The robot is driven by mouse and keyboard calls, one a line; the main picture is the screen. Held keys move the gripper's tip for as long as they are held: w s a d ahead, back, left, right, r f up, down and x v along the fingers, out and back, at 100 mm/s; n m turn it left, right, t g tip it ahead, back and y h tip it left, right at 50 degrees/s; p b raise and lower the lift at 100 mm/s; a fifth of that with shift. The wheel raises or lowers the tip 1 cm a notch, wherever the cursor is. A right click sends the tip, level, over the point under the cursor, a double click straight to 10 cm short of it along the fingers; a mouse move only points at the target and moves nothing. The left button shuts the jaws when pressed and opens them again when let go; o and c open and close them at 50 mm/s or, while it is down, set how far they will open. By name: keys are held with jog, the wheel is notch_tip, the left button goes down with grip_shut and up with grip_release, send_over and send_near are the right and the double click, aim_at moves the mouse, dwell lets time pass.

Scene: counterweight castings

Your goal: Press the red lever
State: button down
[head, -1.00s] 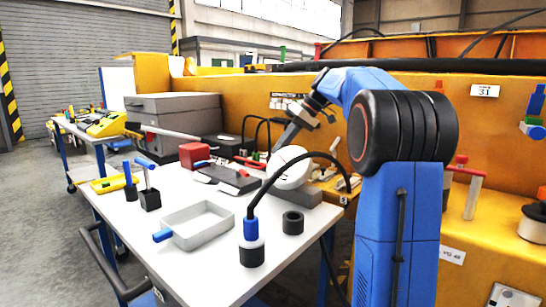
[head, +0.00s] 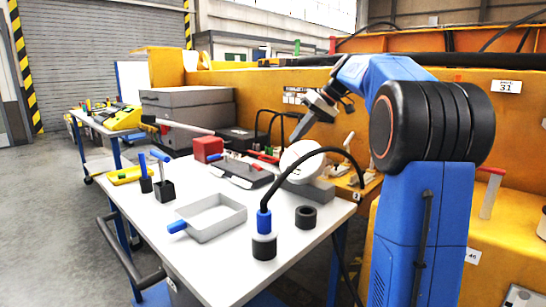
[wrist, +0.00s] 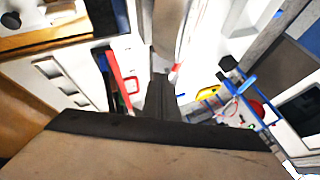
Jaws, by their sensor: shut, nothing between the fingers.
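A long red bar (wrist: 118,78) shows left of my gripper in the wrist view; I cannot tell whether it is the red lever. In the head view a red bar (head: 263,157) lies low at the back of the white table, and a red-topped upright handle (head: 491,171) stands at the right on the yellow structure. My gripper (head: 297,136) points down and left above the back of the table, apart from both. Its dark fingers (wrist: 160,98) are together with nothing between them in the wrist view.
Grey boxes (head: 188,106) stand behind. A yellow wall (head: 420,80) closes the back.

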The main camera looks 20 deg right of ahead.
aim_at(261, 167)
jog(key=x, duration=0.9)
jog(key=shift+a+f, duration=0.2)
jog(key=shift+f, duration=0.1)
jog(key=shift+a+f, duration=0.15)
jog(key=shift+a, duration=1.95)
jog(key=shift+s+a, duration=0.3)
jog(key=shift+a, duration=0.2)
jog(key=shift+d, duration=0.1)
